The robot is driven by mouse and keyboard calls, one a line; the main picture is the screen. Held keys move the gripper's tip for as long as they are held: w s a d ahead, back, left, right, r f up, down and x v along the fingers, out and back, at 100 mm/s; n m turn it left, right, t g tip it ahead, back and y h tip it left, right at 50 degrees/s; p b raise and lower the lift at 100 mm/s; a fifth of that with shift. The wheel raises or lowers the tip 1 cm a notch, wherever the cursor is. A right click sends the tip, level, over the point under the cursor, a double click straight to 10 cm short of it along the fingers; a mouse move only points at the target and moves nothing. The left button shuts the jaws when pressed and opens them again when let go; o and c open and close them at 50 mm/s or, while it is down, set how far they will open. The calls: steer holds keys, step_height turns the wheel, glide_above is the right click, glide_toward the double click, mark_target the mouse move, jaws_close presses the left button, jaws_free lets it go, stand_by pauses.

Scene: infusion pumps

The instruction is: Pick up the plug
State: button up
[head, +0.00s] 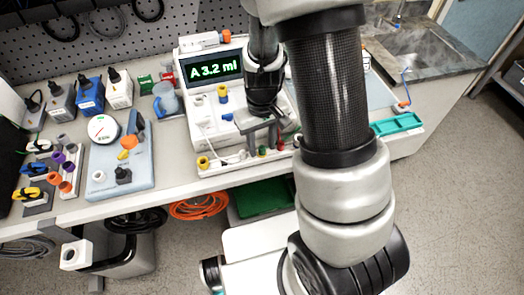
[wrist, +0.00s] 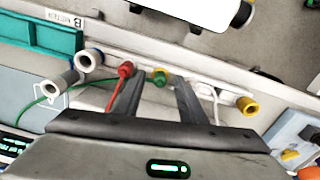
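My gripper (wrist: 157,88) is open in the wrist view, its two fingers apart and pointing at the front edge of the pump. A green plug (wrist: 159,77) shows between the fingertips, with no clear contact. A red plug (wrist: 125,69) with a red cable is beside the left finger. A yellow plug (wrist: 247,105) is further right. In the head view my gripper (head: 264,146) is over the front of the white pump (head: 225,140), whose display (head: 215,71) reads "A 3.2 ml". The frames do not show which plug is meant.
Two white-ended connectors (wrist: 88,60) and a teal tray (wrist: 40,33) are left of the fingers in the wrist view. In the head view, a blue-grey device (head: 118,165) stands left of the pump. My arm hides part of the bench.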

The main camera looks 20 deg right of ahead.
jaws_close()
